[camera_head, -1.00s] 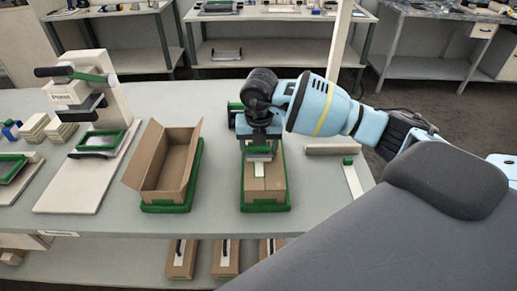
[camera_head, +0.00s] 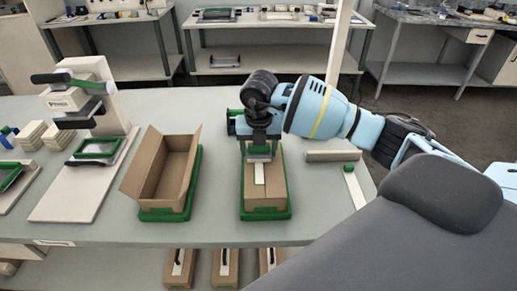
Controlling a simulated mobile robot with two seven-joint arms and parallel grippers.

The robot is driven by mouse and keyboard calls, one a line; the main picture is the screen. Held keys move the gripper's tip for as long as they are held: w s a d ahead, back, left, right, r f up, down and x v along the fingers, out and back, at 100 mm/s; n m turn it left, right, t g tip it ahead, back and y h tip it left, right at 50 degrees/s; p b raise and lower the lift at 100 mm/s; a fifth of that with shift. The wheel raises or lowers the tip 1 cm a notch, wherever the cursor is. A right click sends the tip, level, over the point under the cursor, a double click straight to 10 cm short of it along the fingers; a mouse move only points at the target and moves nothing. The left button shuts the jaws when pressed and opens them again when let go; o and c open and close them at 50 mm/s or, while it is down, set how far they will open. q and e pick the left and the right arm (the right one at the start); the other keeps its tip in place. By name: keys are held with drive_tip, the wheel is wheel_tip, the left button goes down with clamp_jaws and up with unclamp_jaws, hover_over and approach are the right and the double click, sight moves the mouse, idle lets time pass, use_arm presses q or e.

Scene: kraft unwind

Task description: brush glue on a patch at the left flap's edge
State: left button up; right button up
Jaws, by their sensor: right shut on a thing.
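A cardboard box (camera_head: 265,199) sits in a green tray (camera_head: 265,215) at the middle of the table, its top flaps folded inward. A short white strip (camera_head: 259,175) shows on its top, along the middle. My right gripper (camera_head: 259,147) points down over the far part of this box. It is shut on a wide, pale, brush-like tool (camera_head: 259,157); whether the tool touches the cardboard I cannot tell. The far part of the flaps is hidden by my gripper. No glue patch can be made out. My left gripper is not in view.
An open cardboard box (camera_head: 149,167) with its left flap leaning outward stands in another green tray (camera_head: 165,215) to the left. A white press-like stand (camera_head: 88,98) is further left. A white strip with a green end (camera_head: 354,187) lies right of the middle box.

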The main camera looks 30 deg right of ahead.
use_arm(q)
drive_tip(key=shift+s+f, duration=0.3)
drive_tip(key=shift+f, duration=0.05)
use_arm(e)
drive_tip(key=shift+w+d, duration=0.35)
drive_tip(key=shift+w, duration=0.25)
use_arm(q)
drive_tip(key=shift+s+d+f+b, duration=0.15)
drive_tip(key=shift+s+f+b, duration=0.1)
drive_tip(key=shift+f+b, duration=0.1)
use_arm(e)
drive_tip(key=shift+w+d, duration=0.4)
drive_tip(key=shift+w, duration=0.3)
drive_tip(key=shift+w+d+f, duration=0.1)
drive_tip(key=shift+w+d, duration=0.3)
drive_tip(key=shift+w, duration=0.15)
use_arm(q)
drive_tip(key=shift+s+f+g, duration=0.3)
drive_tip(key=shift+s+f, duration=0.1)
use_arm(e)
drive_tip(key=shift+w, duration=0.1)
use_arm(q)
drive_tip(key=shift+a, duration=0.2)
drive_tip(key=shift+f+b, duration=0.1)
drive_tip(key=shift+b, duration=0.2)
use_arm(e)
drive_tip(key=shift+w+d, duration=0.1)
